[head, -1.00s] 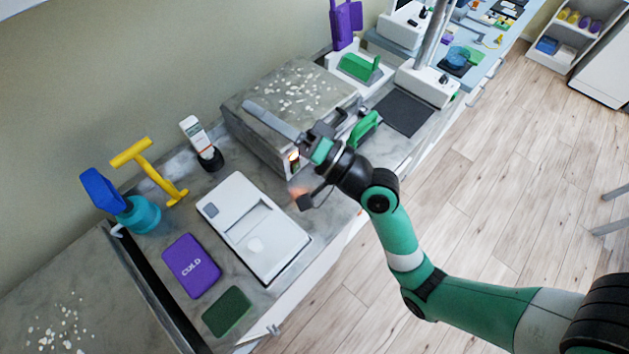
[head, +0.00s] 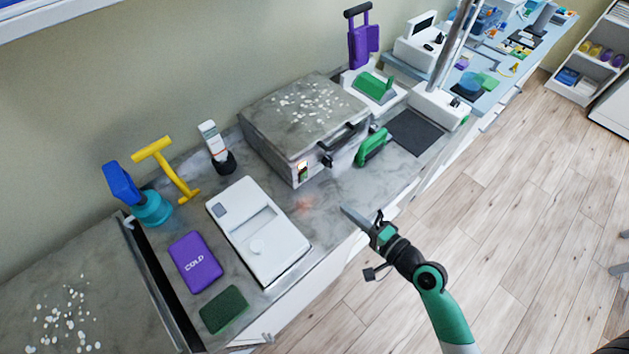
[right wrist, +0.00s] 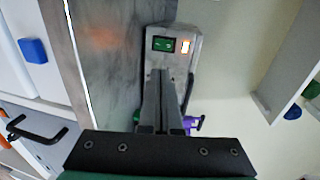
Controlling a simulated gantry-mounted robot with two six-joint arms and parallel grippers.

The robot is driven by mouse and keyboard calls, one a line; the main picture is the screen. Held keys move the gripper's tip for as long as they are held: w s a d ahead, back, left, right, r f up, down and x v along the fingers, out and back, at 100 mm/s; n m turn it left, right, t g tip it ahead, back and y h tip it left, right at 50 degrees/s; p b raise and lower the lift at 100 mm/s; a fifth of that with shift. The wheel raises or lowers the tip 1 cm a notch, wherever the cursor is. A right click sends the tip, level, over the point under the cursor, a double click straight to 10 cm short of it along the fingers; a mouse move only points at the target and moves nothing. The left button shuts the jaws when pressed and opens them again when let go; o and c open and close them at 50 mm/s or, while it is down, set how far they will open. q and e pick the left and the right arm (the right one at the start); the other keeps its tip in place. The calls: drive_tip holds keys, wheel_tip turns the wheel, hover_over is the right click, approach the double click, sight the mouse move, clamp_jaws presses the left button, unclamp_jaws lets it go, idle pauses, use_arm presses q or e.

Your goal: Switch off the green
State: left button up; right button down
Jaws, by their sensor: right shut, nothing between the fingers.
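The green switch (head: 303,176) is on the front face of a grey, box-shaped unit (head: 282,157), just below a lit orange-white lamp (head: 302,165). In the right wrist view the green switch (right wrist: 163,44) sits beside the glowing lamp (right wrist: 184,46) on the unit's end. I cannot tell which way the switch is tipped. My right gripper (head: 346,210) is shut and empty, over the counter's front edge and apart from the unit. In the right wrist view its fingertips (right wrist: 159,74) point toward the switch. My left gripper is not in view.
A white device (head: 262,238), a purple COLD pack (head: 195,262) and a green pad (head: 224,310) lie to the left. The counter directly in front of the unit is clear.

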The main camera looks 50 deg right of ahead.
sight(306, 175)
drive_tip(key=x, duration=0.4)
drive_tip(key=r+x, duration=0.1)
drive_tip(key=x, duration=0.8)
drive_tip(key=shift+w+r+b, duration=0.15)
drive_tip(key=shift+w+b, duration=0.05)
drive_tip(key=shift+b, duration=0.2)
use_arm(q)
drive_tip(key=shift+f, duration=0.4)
